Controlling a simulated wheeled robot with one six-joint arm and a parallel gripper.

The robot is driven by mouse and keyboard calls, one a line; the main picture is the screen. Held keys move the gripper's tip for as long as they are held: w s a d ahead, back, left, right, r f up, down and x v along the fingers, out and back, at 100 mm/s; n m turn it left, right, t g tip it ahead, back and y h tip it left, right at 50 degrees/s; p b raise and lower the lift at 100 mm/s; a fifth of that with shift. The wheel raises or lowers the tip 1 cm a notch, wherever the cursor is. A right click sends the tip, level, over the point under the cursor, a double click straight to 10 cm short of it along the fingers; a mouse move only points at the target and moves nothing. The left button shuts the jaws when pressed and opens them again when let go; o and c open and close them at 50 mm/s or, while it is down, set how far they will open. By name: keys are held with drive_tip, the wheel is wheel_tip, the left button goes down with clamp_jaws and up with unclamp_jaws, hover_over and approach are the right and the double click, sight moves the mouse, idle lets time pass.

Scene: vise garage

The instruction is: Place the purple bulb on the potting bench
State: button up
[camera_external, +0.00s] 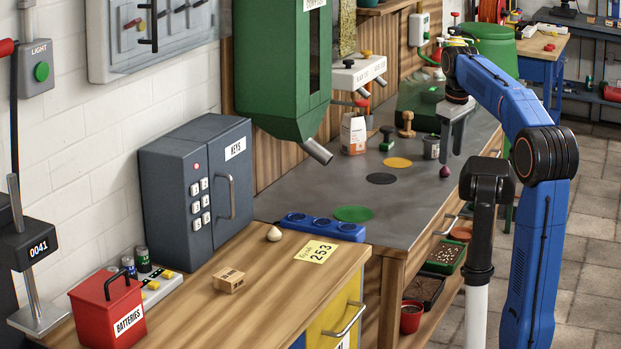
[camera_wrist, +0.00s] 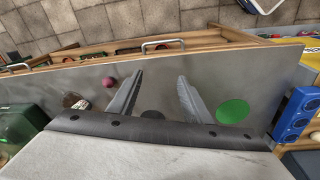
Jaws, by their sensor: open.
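The purple bulb (camera_external: 445,171) appears to rest on the grey top of the potting bench (camera_external: 405,222), near its right edge. In the wrist view the bulb (camera_wrist: 109,82) lies on the bench top (camera_wrist: 72,84), left of my left finger and outside the jaws. My gripper (camera_external: 452,153) points down over the bench, with its fingers just above the bulb in the external view. In the wrist view my gripper (camera_wrist: 160,79) is open, and nothing is held between its fingers.
Green (camera_external: 353,213), black (camera_external: 381,178) and orange (camera_external: 397,162) discs lie on the bench. A blue holder (camera_external: 322,226) sits at its near end. A grey pot (camera_external: 431,147), wooden stamp (camera_external: 406,125) and white bag (camera_external: 354,134) stand farther back. A green hopper (camera_external: 283,70) overhangs the left side.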

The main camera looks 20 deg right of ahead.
drive_tip(key=s+a+f+m+t, duration=0.1)
drive_tip(key=s+a+f+m, duration=0.2)
drive_tip(key=s+f, duration=0.9)
drive_tip(key=s+a+f+m+t, duration=0.2)
drive_tip(key=s+a+f, duration=0.2)
drive_tip(key=s+f, duration=0.8)
drive_tip(key=s, duration=0.8)
drive_tip(key=shift+s+m, duration=0.15)
drive_tip(key=shift+m, duration=0.25)
